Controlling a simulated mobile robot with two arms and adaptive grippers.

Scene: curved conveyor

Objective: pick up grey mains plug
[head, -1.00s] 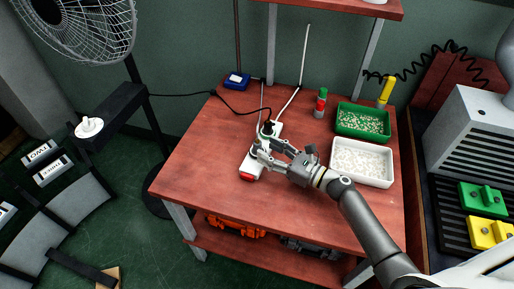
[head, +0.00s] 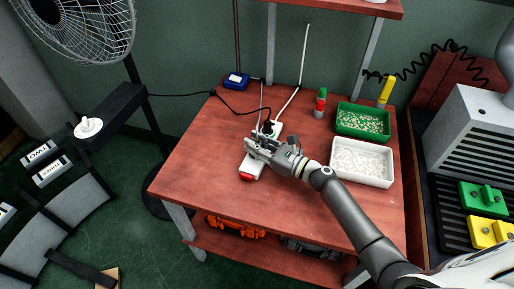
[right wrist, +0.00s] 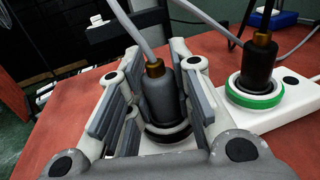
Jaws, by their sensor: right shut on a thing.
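The grey mains plug (right wrist: 162,98) stands upright on the white power strip (right wrist: 262,118) in the right wrist view, with a brass-coloured collar and a grey cable on top. A black ring shows around its base. My right gripper (right wrist: 158,92) has a finger on each side of the plug and is shut on it. In the head view the right gripper (head: 257,147) is over the power strip (head: 251,165) and hides most of the plug. My left gripper is not in view.
A black plug with a green ring (right wrist: 254,88) stands in the same strip, close beside. A red-and-green bottle (head: 320,103), a green tray (head: 338,130) and a white tray (head: 335,176) stand to the right on the red table (head: 190,170). The table's front left is clear.

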